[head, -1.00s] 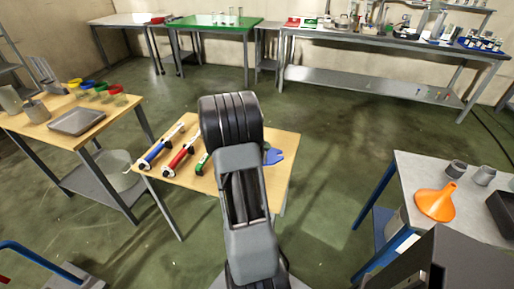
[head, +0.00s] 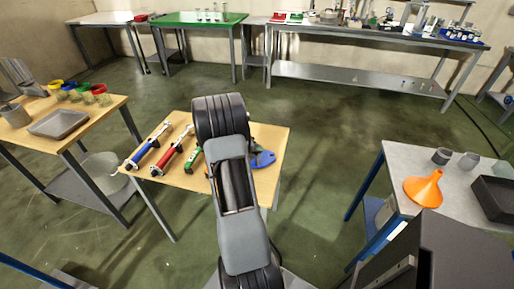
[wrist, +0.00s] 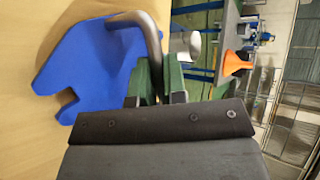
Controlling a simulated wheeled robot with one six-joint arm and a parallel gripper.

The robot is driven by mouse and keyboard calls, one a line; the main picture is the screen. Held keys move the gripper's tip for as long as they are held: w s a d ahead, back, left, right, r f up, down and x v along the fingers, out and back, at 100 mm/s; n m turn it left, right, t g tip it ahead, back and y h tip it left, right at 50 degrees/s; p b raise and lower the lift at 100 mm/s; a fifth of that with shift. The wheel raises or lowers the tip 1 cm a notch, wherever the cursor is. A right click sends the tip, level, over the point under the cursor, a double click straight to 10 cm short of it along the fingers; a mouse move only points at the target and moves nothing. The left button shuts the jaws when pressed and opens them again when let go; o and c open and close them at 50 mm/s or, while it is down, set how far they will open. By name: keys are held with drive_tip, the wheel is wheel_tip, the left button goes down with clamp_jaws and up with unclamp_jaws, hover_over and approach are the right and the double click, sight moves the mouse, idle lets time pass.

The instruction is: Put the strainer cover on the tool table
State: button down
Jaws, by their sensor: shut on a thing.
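The strainer cover, a flat blue plate (wrist: 88,55) with a notched edge and a bent grey metal handle (wrist: 148,38), fills the upper left of the wrist view. My gripper (wrist: 160,78) has green fingers closed on the lower end of that handle. In the head view the blue cover (head: 263,159) shows just right of my arm, over the right part of the wooden tool table (head: 268,137). I cannot tell whether it touches the tabletop. My arm hides the gripper in the head view.
Blue-handled (head: 147,152) and red-handled (head: 174,158) tools lie on the table's left side, with a green one (head: 191,157) beside my arm. A grey table with an orange funnel (head: 424,188) stands right. A wooden table with a grey tray (head: 58,124) stands left.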

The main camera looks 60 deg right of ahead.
drive_tip(key=shift+r, duration=0.1)
drive_tip(key=c, duration=1.6)
unclamp_jaws()
drive_tip(key=o, duration=0.4)
drive_tip(key=shift+o, duration=0.2)
